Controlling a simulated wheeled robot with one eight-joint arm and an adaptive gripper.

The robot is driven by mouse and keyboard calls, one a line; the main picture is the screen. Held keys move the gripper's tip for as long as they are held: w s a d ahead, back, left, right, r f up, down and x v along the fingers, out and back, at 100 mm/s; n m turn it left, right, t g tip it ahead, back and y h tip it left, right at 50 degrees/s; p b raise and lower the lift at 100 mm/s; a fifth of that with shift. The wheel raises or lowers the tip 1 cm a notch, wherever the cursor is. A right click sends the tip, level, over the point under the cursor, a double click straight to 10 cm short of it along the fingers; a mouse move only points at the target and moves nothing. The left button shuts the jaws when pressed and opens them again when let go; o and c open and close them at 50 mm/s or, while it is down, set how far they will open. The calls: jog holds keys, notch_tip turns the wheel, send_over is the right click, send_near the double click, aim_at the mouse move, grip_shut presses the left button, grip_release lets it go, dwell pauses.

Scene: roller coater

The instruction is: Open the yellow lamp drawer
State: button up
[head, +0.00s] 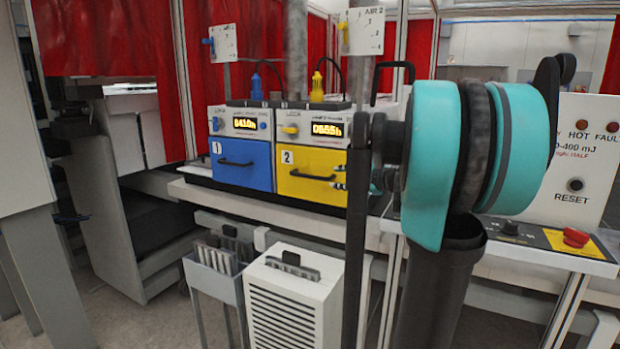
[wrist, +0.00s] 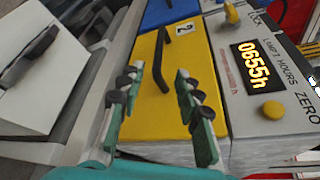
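The yellow lamp drawer (head: 298,185), marked 2, has a black bar handle (head: 313,177) and looks flush with its housing. In the wrist view, the yellow front (wrist: 145,60) fills the middle, with the black handle (wrist: 163,62) standing out from it. My gripper (wrist: 159,76) is open, with one finger on each side of the yellow front and the handle lying between and a little beyond the tips. I cannot tell contact; nothing appears gripped. In the head view, small parts of my gripper show at the drawer's right edge, mostly hidden behind my arm.
A blue drawer (head: 243,163), marked 1, sits left of the yellow one. Above are readouts and knobs, including a yellow knob (wrist: 232,14). A white vented cabinet (head: 293,300) and a grey bin (head: 213,285) stand below. A panel with a red button (head: 575,237) is at right.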

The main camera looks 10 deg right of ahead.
aim_at(314, 177)
jog(key=x, duration=1.4)
jog(key=shift+w+a+f, duration=0.1)
jog(key=shift+w+f, duration=0.05)
jog(key=shift+w, duration=0.05)
grip_shut()
